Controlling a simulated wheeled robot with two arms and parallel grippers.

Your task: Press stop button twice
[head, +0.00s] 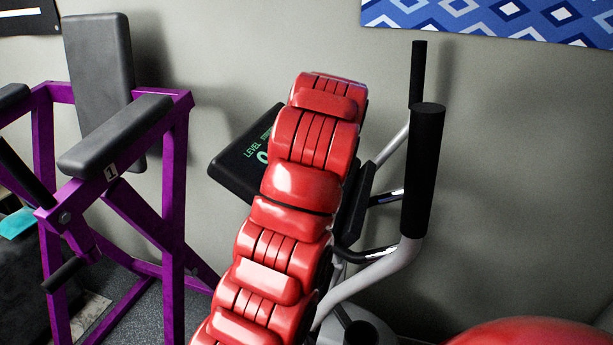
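The exercise machine's dark console (236,162) is partly visible in the head view, just left of centre. Its screen shows green text reading "LEVEL" and what looks like a 0; more lettering is cut off. Red segmented links, which look like my own arm, cross in front of it and hide its middle and right part. No stop button can be made out. Neither of my grippers can be seen, and no fingertips show at the upper end of the red links.
Black handlebars (422,170) on grey tubes rise right of the console. A purple-framed machine (173,250) with black pads stands at left. A red rounded object (530,333) is at bottom right. A grey wall with a blue patterned panel (480,18) is behind.

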